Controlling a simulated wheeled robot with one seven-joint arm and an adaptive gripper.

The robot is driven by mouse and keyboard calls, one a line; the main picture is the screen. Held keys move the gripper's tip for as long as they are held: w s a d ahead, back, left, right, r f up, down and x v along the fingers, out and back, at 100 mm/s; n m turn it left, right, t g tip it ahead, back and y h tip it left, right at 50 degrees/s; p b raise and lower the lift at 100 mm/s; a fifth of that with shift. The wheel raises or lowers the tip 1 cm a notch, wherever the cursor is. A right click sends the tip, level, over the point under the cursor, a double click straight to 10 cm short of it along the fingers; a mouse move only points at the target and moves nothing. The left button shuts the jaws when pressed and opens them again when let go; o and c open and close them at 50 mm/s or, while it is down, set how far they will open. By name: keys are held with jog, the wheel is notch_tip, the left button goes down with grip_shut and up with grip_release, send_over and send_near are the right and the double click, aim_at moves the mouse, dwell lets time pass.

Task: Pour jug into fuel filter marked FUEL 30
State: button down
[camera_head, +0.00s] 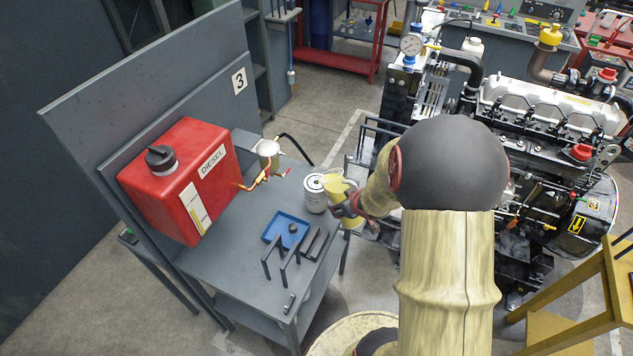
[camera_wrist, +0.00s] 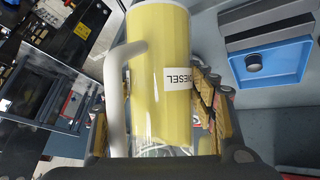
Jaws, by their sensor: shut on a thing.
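A yellow jug (camera_wrist: 160,60) with a white handle and a DIESEL label fills the middle of the wrist view. My gripper (camera_wrist: 158,125) has a finger on each side of it and is shut on it. In the head view the jug (camera_head: 336,187) is partly hidden by my gripper (camera_head: 345,206), at the right edge of the bench. A white canister filter (camera_head: 316,197) with a dark ring on top stands upright on the bench, just left of the jug. Its marking is too small to read. I cannot tell whether the jug touches it or how far it tilts.
The grey bench (camera_head: 245,228) carries a red DIESEL tank (camera_head: 185,185), a brass-piped filter head (camera_head: 268,150), a blue tray (camera_head: 286,221) and dark brackets (camera_head: 290,250). A large engine (camera_head: 540,115) stands at right. A yellow wooden stand (camera_head: 570,300) is at lower right.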

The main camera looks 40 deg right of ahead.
jog(key=shift+w+r+g+p, duration=0.2)
jog(key=shift+r+g+p, duration=0.2)
jog(key=shift+r+p, duration=0.45)
dwell(0.6)
jog(key=shift+r+n+g+p, duration=0.3)
jog(key=shift+r+g+p, duration=0.45)
jog(key=shift+p, duration=0.75)
dwell(2.1)
jog(key=shift+s+f+g+h+p, duration=0.15)
jog(key=shift+g+h+p, duration=0.15)
jog(key=shift+g+p, duration=0.45)
dwell(2.2)
